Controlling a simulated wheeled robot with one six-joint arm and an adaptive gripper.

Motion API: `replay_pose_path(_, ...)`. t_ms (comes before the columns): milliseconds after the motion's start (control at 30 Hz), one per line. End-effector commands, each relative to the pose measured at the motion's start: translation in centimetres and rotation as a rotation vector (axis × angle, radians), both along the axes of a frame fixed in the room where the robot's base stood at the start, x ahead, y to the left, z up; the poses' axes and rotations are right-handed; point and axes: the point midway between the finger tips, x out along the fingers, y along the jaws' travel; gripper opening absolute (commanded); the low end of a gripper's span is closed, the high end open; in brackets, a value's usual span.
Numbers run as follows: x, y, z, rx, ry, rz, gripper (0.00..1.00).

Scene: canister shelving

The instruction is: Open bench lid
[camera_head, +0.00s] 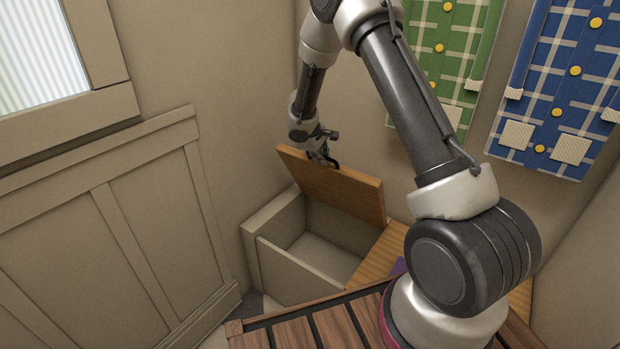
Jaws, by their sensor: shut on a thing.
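The bench lid (345,187) is a flat wooden panel, tilted up steeply from the bench. Below it the bench box (283,273) is open at the top and its pale inside shows; it looks empty where I can see in. My gripper (326,160) is at the raised upper edge of the lid, shut on it. The fingertips are small and partly dark in this view, and the far side of the lid is hidden.
A wooden bench top (383,252) continues right of the box, partly behind my arm. A dark-slatted wooden surface (310,327) is in front. A panelled wall (150,225) stands left. Green (440,65) and blue (560,85) plaid shirts hang behind.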

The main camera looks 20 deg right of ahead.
Motion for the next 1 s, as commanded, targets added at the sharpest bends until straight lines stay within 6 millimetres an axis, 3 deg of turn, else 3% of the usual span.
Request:
replay_pose_path(200,3.9,-5.2,3.1,0.001,-0.006,-0.006,0.00)
replay_pose_path(400,6.3,-8.7,4.3,0.000,-0.003,-0.004,0.00)
replay_pose_path(633,7.9,-10.7,4.9,-0.001,-0.003,-0.001,0.00)
replay_pose_path(1000,8.3,-11.2,5.1,-0.002,-0.002,0.001,0.00)
